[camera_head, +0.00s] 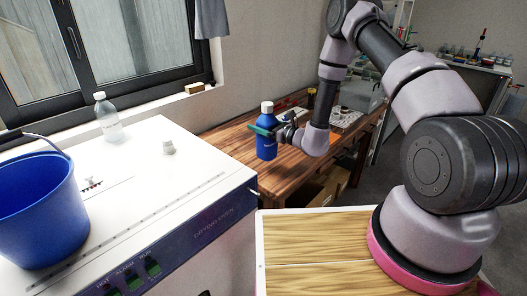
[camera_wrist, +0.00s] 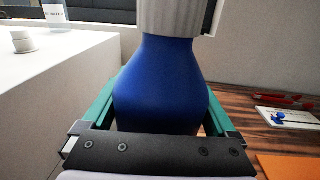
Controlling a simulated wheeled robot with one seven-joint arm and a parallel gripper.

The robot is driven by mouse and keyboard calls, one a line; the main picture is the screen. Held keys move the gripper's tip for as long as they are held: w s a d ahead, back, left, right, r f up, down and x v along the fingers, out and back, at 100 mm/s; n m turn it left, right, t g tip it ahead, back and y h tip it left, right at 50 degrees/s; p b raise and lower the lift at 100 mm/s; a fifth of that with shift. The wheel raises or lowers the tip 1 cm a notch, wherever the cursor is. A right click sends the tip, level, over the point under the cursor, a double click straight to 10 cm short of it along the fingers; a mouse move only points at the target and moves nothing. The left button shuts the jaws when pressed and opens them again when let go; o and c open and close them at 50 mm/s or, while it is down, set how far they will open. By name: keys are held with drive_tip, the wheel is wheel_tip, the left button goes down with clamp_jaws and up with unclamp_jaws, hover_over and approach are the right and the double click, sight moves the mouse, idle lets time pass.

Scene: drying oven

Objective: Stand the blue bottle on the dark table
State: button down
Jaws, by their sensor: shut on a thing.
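The blue bottle (camera_head: 267,139) has a white cap and looks upright in the head view. My gripper (camera_head: 265,130) is shut around its body. In the wrist view the blue bottle (camera_wrist: 168,85) fills the middle, between the green fingers of my gripper (camera_wrist: 160,115); its cap is cut off at the top edge. The dark table (camera_head: 232,135) is the brown wooden one behind and below the bottle, right of the oven. I cannot tell whether the bottle's base touches the table.
The white drying oven (camera_head: 200,185) stands at the left, bearing a blue bucket (camera_head: 40,205), a clear bottle (camera_head: 107,118) and a small white object (camera_head: 168,147). Red items and a white tray (camera_wrist: 290,117) lie on the table's right part. A cardboard box (camera_head: 325,188) sits underneath.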

sight(262, 140)
drive_tip(key=shift+d+f, duration=0.1)
drive_tip(key=shift+f, duration=3.25)
unclamp_jaws()
drive_tip(key=shift+f, duration=0.15)
